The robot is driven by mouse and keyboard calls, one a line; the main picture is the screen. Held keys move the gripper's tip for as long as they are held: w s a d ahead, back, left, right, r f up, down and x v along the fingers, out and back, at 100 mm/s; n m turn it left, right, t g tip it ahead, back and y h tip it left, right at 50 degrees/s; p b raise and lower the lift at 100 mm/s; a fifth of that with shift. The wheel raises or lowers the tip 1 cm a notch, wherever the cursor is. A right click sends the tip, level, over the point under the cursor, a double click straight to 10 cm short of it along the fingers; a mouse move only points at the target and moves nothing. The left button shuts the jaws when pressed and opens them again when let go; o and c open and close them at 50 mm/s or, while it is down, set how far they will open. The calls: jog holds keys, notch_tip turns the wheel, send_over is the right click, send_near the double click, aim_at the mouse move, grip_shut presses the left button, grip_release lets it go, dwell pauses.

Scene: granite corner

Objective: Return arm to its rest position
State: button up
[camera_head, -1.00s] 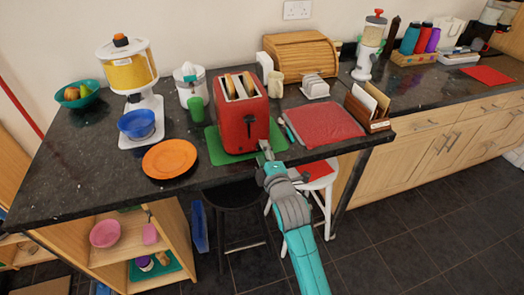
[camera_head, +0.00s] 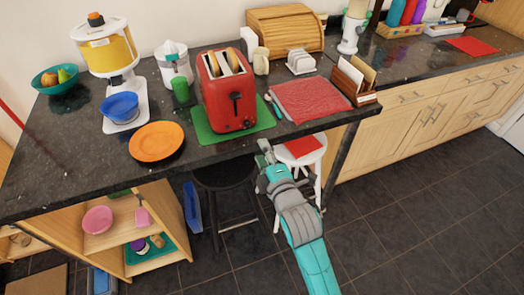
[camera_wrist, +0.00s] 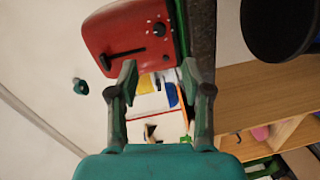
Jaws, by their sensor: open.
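My gripper (camera_head: 265,152) is in front of the counter edge in the head view, below and to the right of the red toaster. In the wrist view my gripper (camera_wrist: 157,80) has its two fingers spread apart with nothing between them. The red toaster (camera_head: 230,103) stands on a green mat (camera_head: 206,132) with bread in its slots. It also shows in the wrist view (camera_wrist: 112,35), beyond the fingers. My gripper looks apart from the toaster.
The dark granite counter (camera_head: 60,165) carries an orange plate (camera_head: 156,141), a blue bowl (camera_head: 120,106) and a red mat (camera_head: 305,98). A black stool (camera_head: 224,175) and a white stool (camera_head: 303,155) stand below, close to my arm. Open floor lies at the right.

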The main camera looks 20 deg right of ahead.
jog(key=s+f+m+g, duration=0.1)
jog(key=s+f+m, duration=0.35)
jog(key=s, duration=0.55)
jog(key=s+f+m, duration=0.3)
jog(key=s+f, duration=0.3)
jog(key=s, duration=0.5)
jog(key=s+r+m+g, duration=0.1)
jog(key=s+m, duration=0.7)
jog(key=s, duration=1.2)
jog(key=shift+s+d+r, duration=0.25)
jog(key=shift+s+r, duration=0.1)
jog(key=shift+r, duration=0.45)
